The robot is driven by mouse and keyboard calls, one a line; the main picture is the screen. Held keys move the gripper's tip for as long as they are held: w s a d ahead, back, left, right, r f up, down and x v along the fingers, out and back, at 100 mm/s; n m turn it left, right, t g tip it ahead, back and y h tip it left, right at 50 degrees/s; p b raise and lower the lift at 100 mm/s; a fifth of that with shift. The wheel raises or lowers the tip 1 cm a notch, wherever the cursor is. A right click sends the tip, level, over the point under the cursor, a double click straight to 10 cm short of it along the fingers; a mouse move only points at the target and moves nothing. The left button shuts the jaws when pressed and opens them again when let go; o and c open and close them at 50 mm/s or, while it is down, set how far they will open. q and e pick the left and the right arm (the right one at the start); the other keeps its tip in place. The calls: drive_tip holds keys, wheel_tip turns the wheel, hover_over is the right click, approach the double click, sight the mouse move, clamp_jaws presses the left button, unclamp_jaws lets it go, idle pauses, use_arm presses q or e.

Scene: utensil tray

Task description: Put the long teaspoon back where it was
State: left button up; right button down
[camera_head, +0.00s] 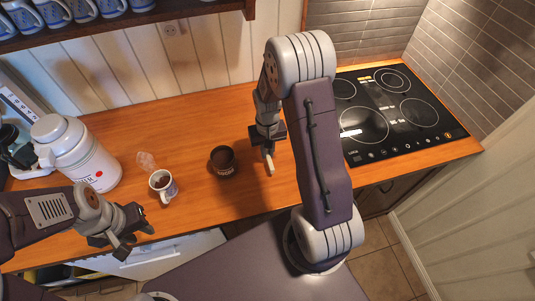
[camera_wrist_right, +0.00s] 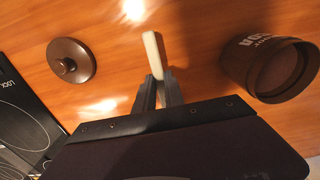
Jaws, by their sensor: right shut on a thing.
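My right gripper (camera_wrist_right: 158,82) is shut on a pale, slim, stick-like piece (camera_wrist_right: 153,52), which looks like the handle of the teaspoon. The rest of the spoon cannot be made out. In the head view the same right gripper (camera_head: 268,149) points down over the wooden counter, to the right of the brown jar (camera_head: 222,162). The pale piece hangs below its fingertips. My left gripper (camera_head: 127,240) is at the lower left, over the counter's front edge near the drawer (camera_head: 145,262). Whether its fingers are apart is unclear.
A white mug (camera_head: 162,187) with brown contents and a small clear item (camera_head: 146,160) stand left of the jar. A white jug (camera_head: 75,150) is further left. A brown knobbed lid (camera_wrist_right: 71,60) lies on the counter. A black hob (camera_head: 390,110) is at right.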

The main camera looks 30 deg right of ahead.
drive_tip(key=f, duration=0.2)
drive_tip(key=shift+w+d+f, duration=0.1)
drive_tip(key=shift+w+f, duration=0.1)
drive_tip(key=shift+f, duration=0.15)
drive_tip(key=shift+s, duration=0.1)
drive_tip(key=c, duration=1.8)
unclamp_jaws()
drive_tip(key=shift+s, duration=0.1)
drive_tip(key=shift+c, duration=0.2)
drive_tip(key=o, duration=0.4)
